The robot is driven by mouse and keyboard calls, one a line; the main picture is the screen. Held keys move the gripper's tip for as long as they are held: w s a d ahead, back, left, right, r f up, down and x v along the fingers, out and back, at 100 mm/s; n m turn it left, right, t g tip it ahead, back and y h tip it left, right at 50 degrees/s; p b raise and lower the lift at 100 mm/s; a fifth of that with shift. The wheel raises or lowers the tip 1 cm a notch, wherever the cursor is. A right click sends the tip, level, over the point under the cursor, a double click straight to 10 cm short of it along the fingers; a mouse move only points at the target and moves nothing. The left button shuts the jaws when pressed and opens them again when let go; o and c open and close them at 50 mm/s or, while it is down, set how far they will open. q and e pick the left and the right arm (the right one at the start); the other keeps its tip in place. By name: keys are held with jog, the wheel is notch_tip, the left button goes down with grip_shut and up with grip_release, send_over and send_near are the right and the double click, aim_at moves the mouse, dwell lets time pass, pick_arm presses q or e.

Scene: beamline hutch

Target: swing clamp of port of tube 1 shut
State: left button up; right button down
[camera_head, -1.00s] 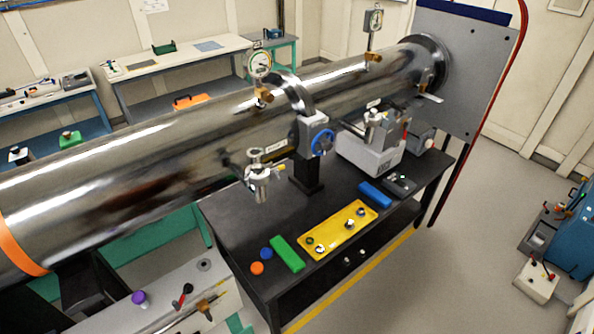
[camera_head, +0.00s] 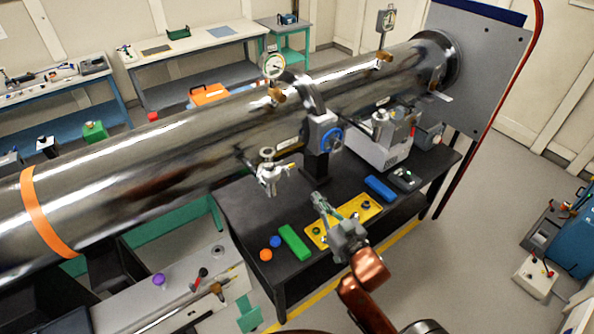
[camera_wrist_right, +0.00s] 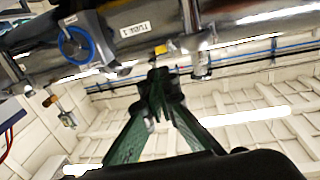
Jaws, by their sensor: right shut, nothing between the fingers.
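The port of tube 1 (camera_head: 268,178) is a short silvery metal fitting on the near side of the long polished tube (camera_head: 130,175). Its clamp (camera_head: 284,171) is a small metal piece sticking out to the right; whether it is open cannot be told. In the wrist view the port (camera_wrist_right: 200,45) hangs right of the tube label, with a small yellow piece (camera_wrist_right: 165,47) beside it. My right gripper (camera_head: 318,197) is shut and empty, right of and below the port, apart from it; its fingertips also show in the wrist view (camera_wrist_right: 158,78). My left gripper is out of view.
A blue-ringed valve block (camera_head: 325,137) stands right of the port. The black table (camera_head: 240,205) below carries a yellow tray (camera_head: 372,211), a green block (camera_head: 294,242), a blue block (camera_head: 380,188) and orange and blue caps. Open floor lies to the right.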

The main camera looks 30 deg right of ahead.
aim_at(293, 166)
jog(key=w+p, duration=0.1)
jog(key=w, duration=0.3)
jog(key=w+p, duration=0.1)
jog(key=w, duration=0.4)
jog(key=w+p, duration=0.1)
jog(key=w, duration=0.3)
jog(key=shift+w+d, duration=0.3)
jog(key=shift+w+d+r+p, duration=0.1)
jog(key=shift+w+d+p, duration=0.05)
jog(key=shift+w+p, duration=0.4)
jog(key=shift+w+d+p, duration=0.1)
jog(key=shift+w+p, duration=0.15)
jog(key=shift+p, duration=0.2)
jog(key=shift+w, duration=0.1)
